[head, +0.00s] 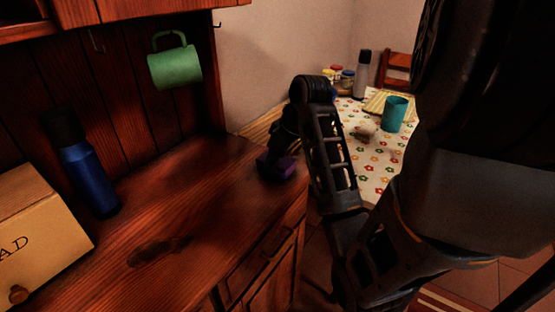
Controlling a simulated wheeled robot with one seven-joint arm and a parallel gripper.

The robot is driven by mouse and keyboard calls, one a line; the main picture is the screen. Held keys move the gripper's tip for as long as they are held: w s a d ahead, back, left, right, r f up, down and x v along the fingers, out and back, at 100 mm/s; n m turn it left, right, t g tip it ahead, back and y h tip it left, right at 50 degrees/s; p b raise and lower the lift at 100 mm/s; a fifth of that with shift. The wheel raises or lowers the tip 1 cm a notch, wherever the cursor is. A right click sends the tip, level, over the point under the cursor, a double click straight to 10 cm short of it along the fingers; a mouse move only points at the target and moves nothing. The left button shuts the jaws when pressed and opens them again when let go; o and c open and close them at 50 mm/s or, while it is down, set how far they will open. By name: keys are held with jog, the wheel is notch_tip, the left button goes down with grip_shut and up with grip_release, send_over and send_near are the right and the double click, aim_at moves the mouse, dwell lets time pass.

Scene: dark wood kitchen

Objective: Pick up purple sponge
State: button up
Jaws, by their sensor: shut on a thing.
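The purple sponge (285,168) is at the right end of the dark wood counter, near its front edge. My gripper (271,164) points down over it and is shut on it. The gripper's fingers and wrist hide part of the sponge. I cannot tell whether the sponge touches the counter or is slightly above it.
A blue bottle (90,178) and a bread box (42,235) stand on the counter at left. A green mug (175,68) hangs from a hook above. Right of my arm, a table with a flowered cloth (372,187) holds a teal cup (395,114). The middle counter is clear.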

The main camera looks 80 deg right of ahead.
jog(key=r+p, duration=0.4)
jog(key=s+r+p, duration=0.1)
jog(key=p, duration=0.1)
jog(key=shift+d+r, duration=0.2)
jog(key=shift+r, duration=0.2)
jog(key=s+d+r+p, duration=0.3)
jog(key=s+r+p, duration=0.2)
jog(key=s, duration=0.5)
jog(key=shift+d+r+p, duration=0.2)
jog(key=shift+p, duration=0.7)
jog(key=o, duration=0.4)
jog(key=c, duration=0.3)
jog(key=shift+s, duration=0.15)
jog(key=shift+c, duration=0.2)
